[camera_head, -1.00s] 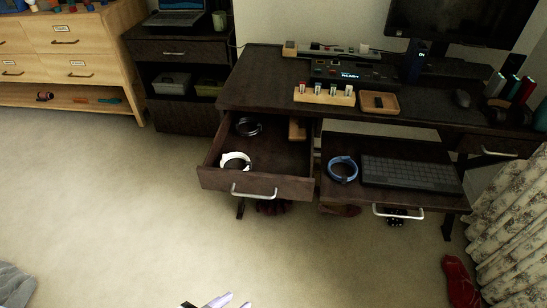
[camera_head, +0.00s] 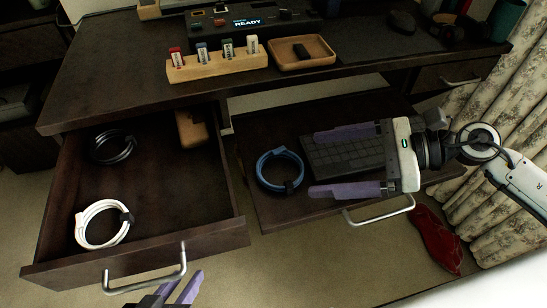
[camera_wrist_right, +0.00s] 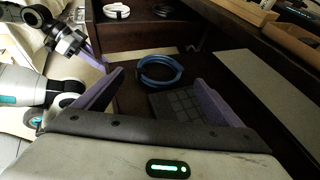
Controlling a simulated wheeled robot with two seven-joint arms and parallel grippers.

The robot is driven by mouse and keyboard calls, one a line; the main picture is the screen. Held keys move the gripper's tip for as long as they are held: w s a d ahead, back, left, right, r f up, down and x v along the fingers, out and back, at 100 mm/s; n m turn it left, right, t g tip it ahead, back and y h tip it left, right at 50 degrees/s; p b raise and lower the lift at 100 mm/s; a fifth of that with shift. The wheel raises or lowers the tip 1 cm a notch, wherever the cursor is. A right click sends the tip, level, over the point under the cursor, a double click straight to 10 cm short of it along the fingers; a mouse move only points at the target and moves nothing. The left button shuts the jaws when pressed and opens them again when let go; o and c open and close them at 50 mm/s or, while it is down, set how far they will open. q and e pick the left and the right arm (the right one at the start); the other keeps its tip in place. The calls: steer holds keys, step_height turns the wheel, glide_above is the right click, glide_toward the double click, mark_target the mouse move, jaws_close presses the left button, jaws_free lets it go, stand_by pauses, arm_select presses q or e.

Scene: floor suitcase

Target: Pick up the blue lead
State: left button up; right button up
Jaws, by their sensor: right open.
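The blue lead (camera_head: 264,179) lies coiled on the pulled-out keyboard tray (camera_head: 263,222), left of the keyboard. In the right wrist view the blue lead (camera_wrist_right: 148,76) shows ahead, between and beyond the fingertips. My right gripper (camera_head: 312,163) is open and empty over the keyboard, its fingers pointing left towards the lead and apart from it. My left gripper (camera_head: 184,291) is at the bottom edge, near the drawer handle, only its fingertips showing. It also shows at the upper left of the right wrist view.
The open drawer (camera_head: 232,222) holds a white lead (camera_head: 82,234), a black lead (camera_head: 96,158) and a wooden block (camera_head: 190,130). The dark keyboard (camera_head: 345,153) lies under my right gripper. The desk edge overhangs behind the tray. A red item (camera_head: 437,240) lies on the floor.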

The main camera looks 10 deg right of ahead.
mark_target(282, 174)
steer(key=x, duration=0.3)
steer(key=shift+s+a, duration=0.1)
steer(key=shift+a, duration=0.3)
steer(key=shift+w+b+x, duration=0.2)
steer(key=shift+b+x, duration=0.15)
steer(key=shift+x, duration=2.55)
steer(key=shift+d, duration=0.1)
steer(key=c, duration=1.1)
